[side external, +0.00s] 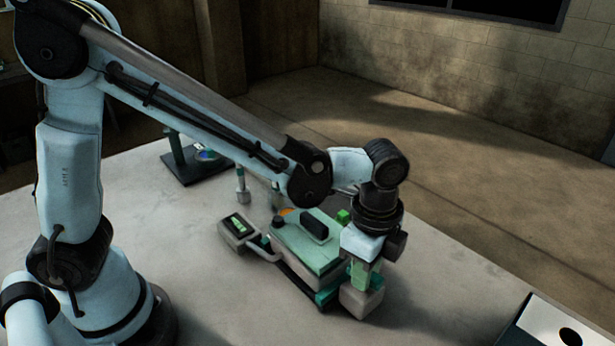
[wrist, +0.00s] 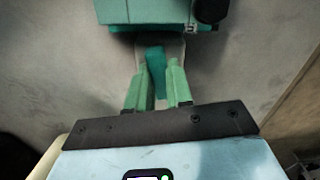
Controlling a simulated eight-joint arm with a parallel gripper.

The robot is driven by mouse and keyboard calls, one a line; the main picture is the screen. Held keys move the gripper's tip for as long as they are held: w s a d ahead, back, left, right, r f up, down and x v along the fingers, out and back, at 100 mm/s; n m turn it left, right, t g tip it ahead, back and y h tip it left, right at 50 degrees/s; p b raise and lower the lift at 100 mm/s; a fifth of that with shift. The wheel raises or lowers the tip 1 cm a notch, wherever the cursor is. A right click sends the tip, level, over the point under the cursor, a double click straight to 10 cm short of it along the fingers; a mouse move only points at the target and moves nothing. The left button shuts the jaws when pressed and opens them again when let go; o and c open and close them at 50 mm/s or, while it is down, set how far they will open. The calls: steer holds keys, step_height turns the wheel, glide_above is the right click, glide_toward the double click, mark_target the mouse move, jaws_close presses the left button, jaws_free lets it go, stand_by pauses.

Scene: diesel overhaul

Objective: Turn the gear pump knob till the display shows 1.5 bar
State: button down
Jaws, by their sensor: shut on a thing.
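The gear pump (side external: 300,250) is a pale green block with a black part on top, standing on the table. Its display box (side external: 238,232) sits to its left with a lit green screen; the figures are too small to read. My gripper (side external: 362,280) points down at the pump's right end, over a light grey block (side external: 362,300). In the wrist view, my gripper's green fingers (wrist: 158,78) are closed around the upright teal knob (wrist: 155,68), which looks slightly tilted between them. The side view hides the knob behind the fingers.
A dark stand (side external: 190,165) with a round dial is at the back left of the table (side external: 445,275). A small grey post (side external: 242,185) stands behind the display box. A white-topped box (side external: 550,328) with a dark hole is at the front right. Table between is clear.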

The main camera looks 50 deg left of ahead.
stand_by(0.3)
steer(key=m, duration=0.3)
steer(key=shift+m, duration=0.4)
steer(key=c, duration=1)
jaws_free()
steer(key=shift+c, duration=0.2)
steer(key=shift+r, duration=2.75)
steer(key=shift+r, duration=0.1)
step_height(320, 180, up, 4)
steer(key=shift+f, duration=0.1)
